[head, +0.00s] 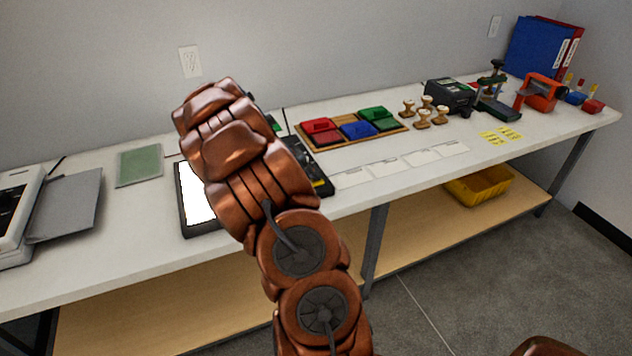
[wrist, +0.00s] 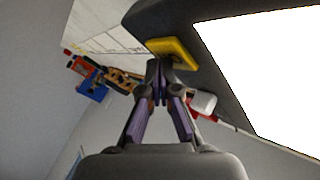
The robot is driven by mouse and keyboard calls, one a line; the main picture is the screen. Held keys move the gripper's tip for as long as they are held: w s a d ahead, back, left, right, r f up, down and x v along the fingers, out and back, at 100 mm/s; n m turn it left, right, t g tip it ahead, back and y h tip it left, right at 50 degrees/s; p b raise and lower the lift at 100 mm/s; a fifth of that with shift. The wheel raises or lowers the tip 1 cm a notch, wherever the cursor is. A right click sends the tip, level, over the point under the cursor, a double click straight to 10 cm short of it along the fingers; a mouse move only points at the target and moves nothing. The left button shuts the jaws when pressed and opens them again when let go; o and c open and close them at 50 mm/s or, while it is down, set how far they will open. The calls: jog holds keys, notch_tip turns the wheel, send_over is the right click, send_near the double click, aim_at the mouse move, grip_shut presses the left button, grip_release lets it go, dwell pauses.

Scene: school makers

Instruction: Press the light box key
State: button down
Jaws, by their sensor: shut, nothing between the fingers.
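The light box (head: 187,228) lies on the bench with a bright white panel (head: 196,200) in a dark frame. My arm covers much of it in the head view. In the wrist view the bright panel (wrist: 270,70) fills the upper right, and a raised yellow key (wrist: 178,50) sits on the dark frame (wrist: 205,14) beside it. My gripper (wrist: 157,72) is shut and empty, its fingertips close to the key's edge. I cannot tell whether they touch it. In the head view my gripper is hidden behind my arm.
A wooden tray with red, blue and green pads (head: 357,130) stands right of my arm, with white cards (head: 385,167) in front. Wooden stamps (head: 423,117) and a black device (head: 450,97) stand further right. A green mat (head: 139,166) and a grey-white machine (head: 18,215) are left.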

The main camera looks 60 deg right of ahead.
aim_at(313, 181)
jog(key=shift+f, duration=0.1)
dwell(0.4)
jog(key=shift+r+b, duration=0.45)
jog(key=shift+r, duration=0.05)
jog(key=shift+r, duration=0.1)
jog(key=shift+r+p, duration=0.55)
jog(key=shift+r, duration=2.45)
jog(key=shift+a, duration=0.1)
